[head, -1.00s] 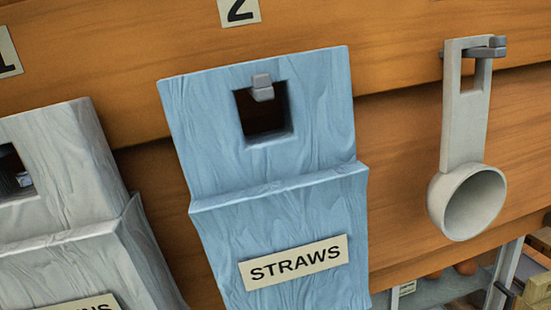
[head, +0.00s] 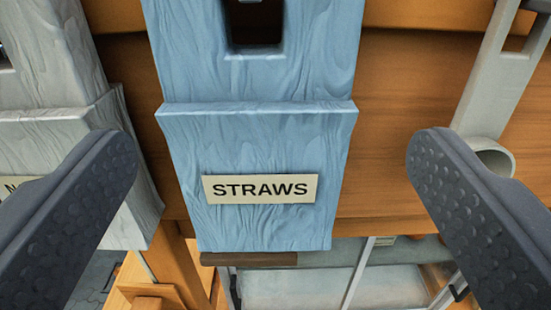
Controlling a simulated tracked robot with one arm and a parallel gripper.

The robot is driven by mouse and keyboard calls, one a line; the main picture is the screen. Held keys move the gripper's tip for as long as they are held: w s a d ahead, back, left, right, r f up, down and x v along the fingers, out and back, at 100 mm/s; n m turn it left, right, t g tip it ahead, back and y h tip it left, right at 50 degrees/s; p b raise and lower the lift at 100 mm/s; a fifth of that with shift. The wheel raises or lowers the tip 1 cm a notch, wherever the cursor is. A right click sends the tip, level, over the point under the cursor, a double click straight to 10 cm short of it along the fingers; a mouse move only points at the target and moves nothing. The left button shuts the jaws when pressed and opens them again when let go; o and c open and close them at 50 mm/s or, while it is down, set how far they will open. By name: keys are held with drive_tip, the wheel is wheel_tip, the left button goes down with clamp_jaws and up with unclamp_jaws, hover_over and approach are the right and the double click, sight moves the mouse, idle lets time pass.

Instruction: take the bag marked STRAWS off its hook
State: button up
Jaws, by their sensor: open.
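The blue bag marked STRAWS (head: 260,135) hangs upright in the middle of the head view against the wooden boards. Its label faces me, below a fold. The square hole near its top shows at the upper edge of the picture. The hook is mostly cut off there, with only a dark bit in the hole. My gripper (head: 272,165) is open, one dark studded finger on each side of the bag.
A grey-white bag (head: 65,90) hangs at left, partly behind the left finger. A grey scoop (head: 500,75) hangs at right, its cup partly behind the right finger. Below are a wooden post (head: 178,262) and a pale framed surface (head: 300,288).

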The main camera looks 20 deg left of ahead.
sight(259, 57)
drive_tip(key=p+x, duration=0.1)
drive_tip(key=x, duration=0.5)
drive_tip(key=f+p+x, duration=0.1)
drive_tip(key=x, duration=0.2)
drive_tip(key=shift+a+p, duration=0.15)
drive_tip(key=shift+p, duration=0.2)
drive_tip(key=p+x, duration=0.1)
drive_tip(key=x, duration=0.1)
drive_tip(key=p+x, duration=0.1)
drive_tip(key=x, duration=0.1)
drive_tip(key=shift+a, duration=0.35)
drive_tip(key=shift+w+a+f, duration=0.1)
drive_tip(key=shift+w, duration=0.45)
drive_tip(key=shift+s, duration=0.15)
drive_tip(key=c, duration=1.6)
drive_tip(key=shift+s+d+r, duration=0.25)
drive_tip(key=shift+s+r, duration=0.25)
drive_tip(key=shift+r, duration=0.25)
drive_tip(key=s+d+r, duration=0.1)
drive_tip(key=s+r, duration=0.1)
drive_tip(key=s, duration=0.2)
drive_tip(key=s+d+r, duration=0.1)
drive_tip(key=s+r, duration=0.1)
drive_tip(key=s, duration=0.2)
drive_tip(key=s+d+r, duration=0.2)
drive_tip(key=s, duration=0.2)
drive_tip(key=shift+s+r, duration=0.2)
drive_tip(key=shift+r, duration=0.1)
